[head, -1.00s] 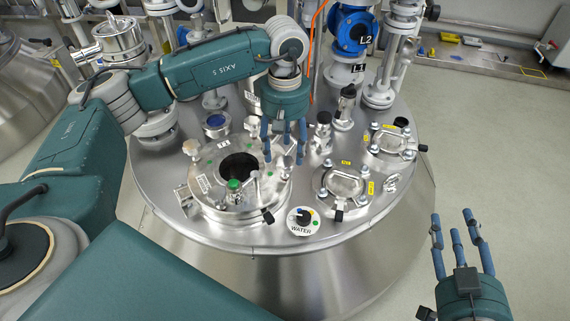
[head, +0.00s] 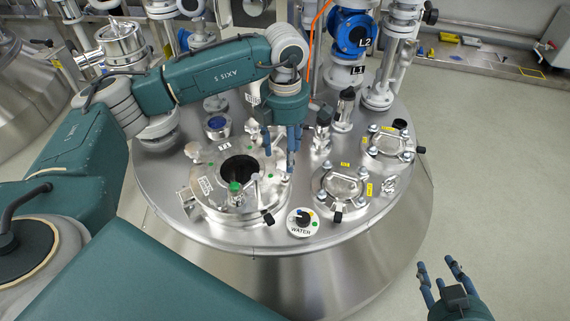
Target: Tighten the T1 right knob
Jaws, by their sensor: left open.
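The large round hatch (head: 208,200) with a dark round opening sits at the left of the steel vessel top. Its small label is too small to read surely. A silvery knob (head: 193,150) stands at its back left rim and another knob (head: 252,126) at its back. The knob on its right side is mostly hidden by my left gripper (head: 283,152). That gripper points down with its fingers over the hatch's right rim; whether they touch the knob I cannot tell. It is open. My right gripper (head: 438,272) is open and empty over the floor at lower right.
A WATER dial (head: 301,222) is at the vessel's front edge. Two smaller clamped hatches, one at the front (head: 342,186) and one behind right (head: 390,144), fill the right side. A blue valve (head: 353,35) and pipes rise at the back. The floor at right is free.

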